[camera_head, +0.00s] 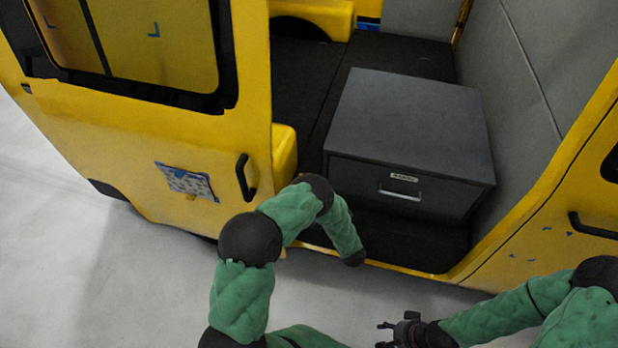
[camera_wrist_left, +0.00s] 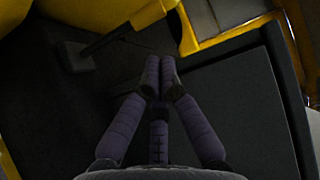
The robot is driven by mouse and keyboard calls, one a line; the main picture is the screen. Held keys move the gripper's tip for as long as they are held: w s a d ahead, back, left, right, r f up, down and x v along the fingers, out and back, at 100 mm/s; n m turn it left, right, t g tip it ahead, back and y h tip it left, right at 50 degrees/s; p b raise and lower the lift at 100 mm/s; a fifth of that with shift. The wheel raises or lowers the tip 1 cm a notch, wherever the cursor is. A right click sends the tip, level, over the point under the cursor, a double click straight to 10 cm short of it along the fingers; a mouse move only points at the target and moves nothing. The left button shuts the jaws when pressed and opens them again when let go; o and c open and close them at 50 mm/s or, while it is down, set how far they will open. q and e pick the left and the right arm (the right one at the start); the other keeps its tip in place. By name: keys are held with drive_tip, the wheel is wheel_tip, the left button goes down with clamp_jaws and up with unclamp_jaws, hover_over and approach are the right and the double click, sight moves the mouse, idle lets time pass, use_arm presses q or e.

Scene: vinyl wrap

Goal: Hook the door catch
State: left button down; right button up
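No part is clearly recognisable as the door catch. In the left wrist view, a dark rod with a blocky end (camera_wrist_left: 76,56) lies at the upper left, below a yellow part; I cannot tell whether it is the catch. My left gripper (camera_wrist_left: 160,62) has its fingers together with nothing visible between them, apart from that rod and to its right. In the head view the left arm reaches to the van's doorway, and its gripper is hidden. My right gripper (camera_head: 384,334) is open and empty, low in the head view, outside the sill.
A yellow door (camera_head: 130,125) with a window and black handle (camera_head: 245,177) stands at the left. A grey drawer cabinet (camera_head: 405,125) sits inside on the dark floor (camera_head: 300,75). A yellow panel with a black handle (camera_head: 592,228) is at the right. Pale ground (camera_head: 120,290) is clear.

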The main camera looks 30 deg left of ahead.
use_arm(q)
drive_tip(key=b+x, duration=0.2)
drive_tip(key=x, duration=0.8)
drive_tip(key=shift+b, duration=0.4)
use_arm(e)
wheel_tip(320, 180, down, 3)
drive_tip(key=shift+r, duration=0.1)
drive_tip(key=shift+d, duration=0.1)
